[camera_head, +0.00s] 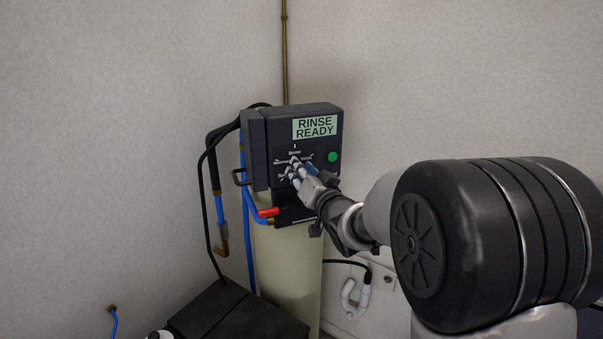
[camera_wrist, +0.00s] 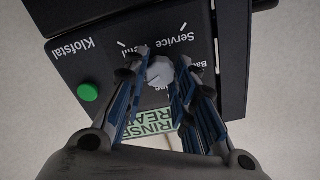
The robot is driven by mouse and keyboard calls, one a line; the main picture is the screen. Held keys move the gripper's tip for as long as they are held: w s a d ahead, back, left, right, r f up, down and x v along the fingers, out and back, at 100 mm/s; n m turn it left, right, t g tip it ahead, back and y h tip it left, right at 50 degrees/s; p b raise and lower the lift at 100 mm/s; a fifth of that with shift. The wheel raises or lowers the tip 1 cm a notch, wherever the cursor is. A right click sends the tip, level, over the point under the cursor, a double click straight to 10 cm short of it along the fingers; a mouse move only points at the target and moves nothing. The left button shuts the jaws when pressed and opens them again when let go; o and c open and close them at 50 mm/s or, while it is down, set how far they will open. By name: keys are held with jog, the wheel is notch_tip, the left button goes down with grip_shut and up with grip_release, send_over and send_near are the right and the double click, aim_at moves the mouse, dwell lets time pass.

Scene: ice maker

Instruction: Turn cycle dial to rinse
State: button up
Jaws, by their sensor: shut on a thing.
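The black control box (camera_head: 259,150) sits on top of a pale yellow-green tank. Its display (camera_head: 315,127) reads "RINSE READY". The round grey cycle dial (camera_wrist: 160,72) is on the front face, with printed labels around it, among them "Service". My gripper (camera_head: 297,172) is at the dial, and in the wrist view my gripper (camera_wrist: 162,78) has a finger on either side of it, shut on the dial. The fingers hide part of the dial and some labels, so I cannot tell exactly where it points.
A green button (camera_head: 333,156) is right of the dial. A red valve handle (camera_head: 268,212), blue pipes and black hoses are at the left of the tank (camera_head: 285,265). A dark box (camera_head: 235,318) is below. Walls stand close behind.

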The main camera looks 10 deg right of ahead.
jog(key=shift+r, duration=0.25)
jog(key=o, duration=1.1)
jog(key=shift+f, duration=0.2)
jog(key=shift+s, duration=0.1)
jog(key=s, duration=0.4)
jog(key=s+d, duration=0.1)
jog(key=s, duration=0.2)
jog(key=s+d, duration=0.1)
jog(key=s, duration=0.3)
jog(key=shift+s, duration=0.3)
